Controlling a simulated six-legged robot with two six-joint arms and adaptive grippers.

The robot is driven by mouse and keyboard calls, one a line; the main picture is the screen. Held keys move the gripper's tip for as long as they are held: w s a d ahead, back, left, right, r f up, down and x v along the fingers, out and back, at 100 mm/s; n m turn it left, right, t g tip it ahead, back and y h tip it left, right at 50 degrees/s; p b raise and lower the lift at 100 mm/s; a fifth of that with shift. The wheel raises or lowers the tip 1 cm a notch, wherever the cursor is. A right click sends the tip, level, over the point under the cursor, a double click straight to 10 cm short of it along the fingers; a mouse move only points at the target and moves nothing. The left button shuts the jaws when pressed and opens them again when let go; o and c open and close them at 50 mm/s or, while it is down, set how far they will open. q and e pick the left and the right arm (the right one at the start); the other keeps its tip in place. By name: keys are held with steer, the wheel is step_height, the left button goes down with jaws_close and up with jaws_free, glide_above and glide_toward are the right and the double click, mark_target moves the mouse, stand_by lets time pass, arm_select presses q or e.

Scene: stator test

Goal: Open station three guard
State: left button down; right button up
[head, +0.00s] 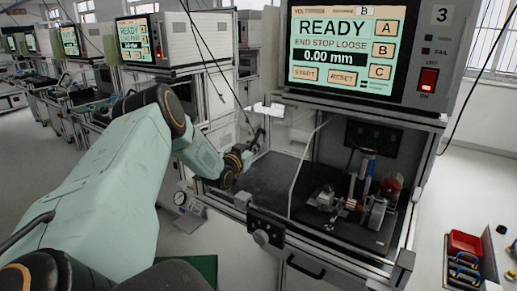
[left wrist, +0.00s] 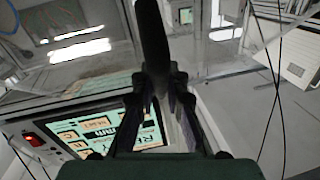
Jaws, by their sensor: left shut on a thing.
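Station three (head: 440,15) carries a "3" plate and a lit screen (head: 345,45) reading READY, END STOP LOOSE, 0.00 mm. Its clear guard (head: 297,178) shows mainly by its pale edge in front of the chamber; how far it stands open is hard to tell. My left gripper (head: 258,138) is at the left of the chamber opening. In the left wrist view my left gripper (left wrist: 155,95) is shut on a dark bar-like handle (left wrist: 152,35), with clear, reflecting panel around it. The handle is mostly hidden in the head view. My right gripper is not in view.
A metal fixture (head: 350,195) stands inside the chamber. More stations (head: 150,40) line the left.

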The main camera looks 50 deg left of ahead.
arm_select(q)
steer(key=shift+d, duration=0.1)
steer(key=c, duration=1.7)
jaws_free()
steer(key=shift+o, duration=0.3)
steer(key=shift+s+r, duration=0.1)
steer(key=shift+s, duration=0.1)
steer(key=shift+s, duration=0.25)
steer(key=v, duration=0.7)
steer(key=shift+w, duration=0.15)
